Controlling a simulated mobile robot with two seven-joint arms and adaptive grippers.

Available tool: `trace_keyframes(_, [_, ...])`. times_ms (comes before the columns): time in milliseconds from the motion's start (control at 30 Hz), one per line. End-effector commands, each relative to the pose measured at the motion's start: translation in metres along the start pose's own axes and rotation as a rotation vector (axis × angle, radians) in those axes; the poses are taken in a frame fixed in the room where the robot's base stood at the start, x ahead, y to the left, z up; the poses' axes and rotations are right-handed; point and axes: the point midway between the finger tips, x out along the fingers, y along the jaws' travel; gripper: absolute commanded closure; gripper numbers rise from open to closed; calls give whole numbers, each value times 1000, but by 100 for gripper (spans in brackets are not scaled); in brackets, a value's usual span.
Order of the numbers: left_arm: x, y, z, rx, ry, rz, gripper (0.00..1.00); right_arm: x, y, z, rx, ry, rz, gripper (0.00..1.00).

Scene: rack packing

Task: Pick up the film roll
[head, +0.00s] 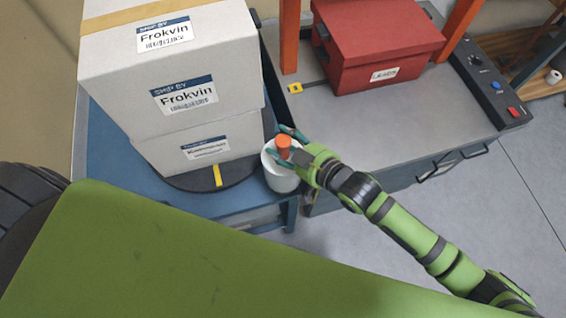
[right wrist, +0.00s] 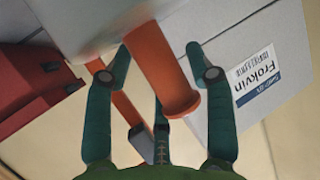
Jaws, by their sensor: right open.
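The film roll (head: 282,183) is a whitish cylinder with an orange handle (head: 283,143) on its top end. In the head view it is upright at the right front corner of the blue table (head: 107,150). My right gripper (head: 284,147) is at the orange handle with its teal fingers spread. In the right wrist view the handle (right wrist: 166,80) is between the open fingers (right wrist: 158,64), with visible gaps on both sides. The pale body of the roll (right wrist: 90,20) shows at the top there. My left gripper is not in view.
Stacked white cartons (head: 130,75) stand on a black round plate (head: 236,178) just left of the roll. A grey bench (head: 350,125) to the right bears a red box (head: 378,50) and a control panel (head: 488,85). An orange post (head: 289,35) rises behind. Floor is clear at lower right.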

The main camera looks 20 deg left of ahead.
Motion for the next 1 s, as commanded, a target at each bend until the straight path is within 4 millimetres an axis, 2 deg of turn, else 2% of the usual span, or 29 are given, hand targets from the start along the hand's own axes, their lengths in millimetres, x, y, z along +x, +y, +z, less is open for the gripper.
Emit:
trace_keyframes(133, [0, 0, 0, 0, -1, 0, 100, 0, 0, 0, -1, 0, 0, 45])
trace_keyframes(167, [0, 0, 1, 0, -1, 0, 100, 0, 0, 0, -1, 0, 0, 53])
trace_keyframes(200, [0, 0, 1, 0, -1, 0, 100, 0, 0, 0, -1, 0, 0, 69])
trace_keyframes(267, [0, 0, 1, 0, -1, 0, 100, 0, 0, 0, -1, -1, 0, 93])
trace_keyframes(300, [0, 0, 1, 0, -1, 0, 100, 0, 0, 0, -1, -1, 0, 100])
trace_keyframes(667, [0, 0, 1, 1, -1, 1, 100, -2, 1, -7, -3, 7, 1, 100])
trace_keyframes(767, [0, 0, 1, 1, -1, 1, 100, -7, 1, -20, -5, 10, 1, 100])
trace_keyframes(1000, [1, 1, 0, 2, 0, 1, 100, -25, 1, -63, -7, 13, 2, 100])
